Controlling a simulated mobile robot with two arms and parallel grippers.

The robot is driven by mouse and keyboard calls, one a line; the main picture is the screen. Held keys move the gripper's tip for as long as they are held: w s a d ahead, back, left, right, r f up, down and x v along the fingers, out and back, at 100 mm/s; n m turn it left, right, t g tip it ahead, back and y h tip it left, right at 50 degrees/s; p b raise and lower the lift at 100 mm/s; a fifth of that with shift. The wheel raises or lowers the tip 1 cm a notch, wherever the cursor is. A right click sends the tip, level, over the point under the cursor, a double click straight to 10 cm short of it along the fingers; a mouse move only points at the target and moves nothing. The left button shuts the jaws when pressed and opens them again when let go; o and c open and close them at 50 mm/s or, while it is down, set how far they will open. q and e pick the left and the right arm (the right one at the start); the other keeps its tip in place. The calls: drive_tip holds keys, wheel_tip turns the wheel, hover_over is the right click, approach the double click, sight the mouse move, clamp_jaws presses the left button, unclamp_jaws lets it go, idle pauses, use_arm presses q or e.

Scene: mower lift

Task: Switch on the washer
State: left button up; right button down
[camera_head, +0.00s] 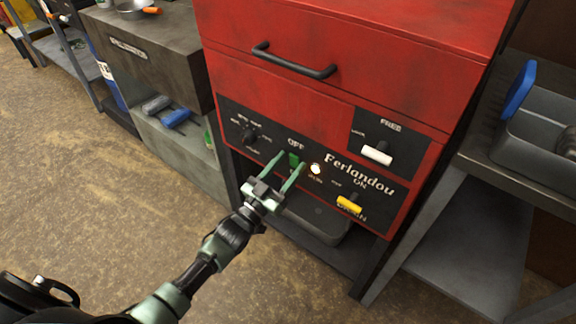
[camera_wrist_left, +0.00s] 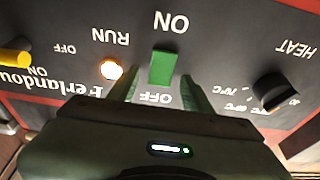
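The washer (camera_head: 300,60) is a red cabinet with a black control panel (camera_head: 325,168). A green switch (camera_head: 294,159) sits between the OFF and ON labels; it also shows in the left wrist view (camera_wrist_left: 163,67). My left gripper (camera_head: 289,165) is open at the panel, with its green fingers on either side of the switch. In the left wrist view a gap shows between the switch and each finger. A round lamp (camera_head: 315,169) marked RUN glows beside the switch. My right gripper is not in view.
A black heat knob (camera_head: 249,134), a white switch (camera_head: 377,155) and a yellow switch (camera_head: 349,204) are on the same panel. A black handle (camera_head: 293,62) sticks out above. A grey bench (camera_head: 150,45) stands at left and a sink (camera_head: 540,140) at right. The floor in front is clear.

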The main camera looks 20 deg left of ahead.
use_arm(q)
drive_tip(key=shift+s+a+f, duration=0.1)
drive_tip(key=shift+s+f, duration=0.05)
drive_tip(key=shift+s, duration=0.1)
drive_tip(key=v, duration=0.7)
drive_tip(key=shift+p, duration=0.4)
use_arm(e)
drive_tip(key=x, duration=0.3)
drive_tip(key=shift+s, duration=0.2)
use_arm(q)
drive_tip(key=shift+s, duration=0.15)
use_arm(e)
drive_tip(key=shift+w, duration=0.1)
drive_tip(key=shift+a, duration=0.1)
